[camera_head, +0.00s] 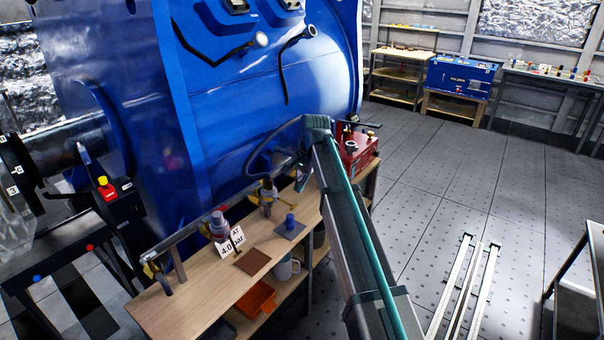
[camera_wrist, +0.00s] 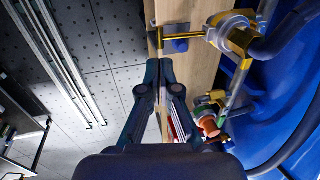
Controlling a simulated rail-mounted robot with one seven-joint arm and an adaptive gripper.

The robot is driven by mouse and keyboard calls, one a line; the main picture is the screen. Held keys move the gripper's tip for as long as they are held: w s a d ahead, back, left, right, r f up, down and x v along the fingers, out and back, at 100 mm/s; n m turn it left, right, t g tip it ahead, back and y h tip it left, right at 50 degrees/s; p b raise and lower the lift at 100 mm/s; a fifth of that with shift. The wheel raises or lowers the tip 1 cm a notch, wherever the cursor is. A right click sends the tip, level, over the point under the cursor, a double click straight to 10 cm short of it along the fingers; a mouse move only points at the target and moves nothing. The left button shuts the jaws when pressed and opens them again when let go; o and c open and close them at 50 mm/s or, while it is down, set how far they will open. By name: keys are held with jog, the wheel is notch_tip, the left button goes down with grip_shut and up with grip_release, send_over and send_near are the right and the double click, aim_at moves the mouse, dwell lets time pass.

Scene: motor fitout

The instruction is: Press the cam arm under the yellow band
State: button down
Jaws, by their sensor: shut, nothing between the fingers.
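In the head view, two upright fittings stand along the pipe at the back of the wooden bench (camera_head: 190,290): a brass-yellow one (camera_head: 267,197) and a grey one (camera_head: 218,226) behind a "4.0 bar" card (camera_head: 230,243). In the wrist view, my gripper (camera_wrist: 159,66) is shut and empty, its tips over the bench. A fitting with yellow-gold parts (camera_wrist: 237,40) is up and right of the tips, and a gold bar (camera_wrist: 184,37) reaches left from it. Another fitting with an orange-red cap (camera_wrist: 208,125) is to the right. I cannot tell which part is the cam arm.
A large blue motor housing (camera_head: 245,110) rises behind the bench. A red box (camera_head: 357,152) stands at the bench's far end. A brown pad (camera_head: 252,262) and a blue knob (camera_head: 290,221) sit on the bench top. Floor rails (camera_head: 465,285) lie to the right.

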aim_at(294, 206)
jog(key=p+x, duration=0.2)
jog(key=x, duration=0.5)
jog(key=shift+f, duration=0.2)
jog(key=shift+s+a+f, duration=0.1)
jog(key=shift+s+f, duration=0.05)
jog(key=shift+f, duration=0.05)
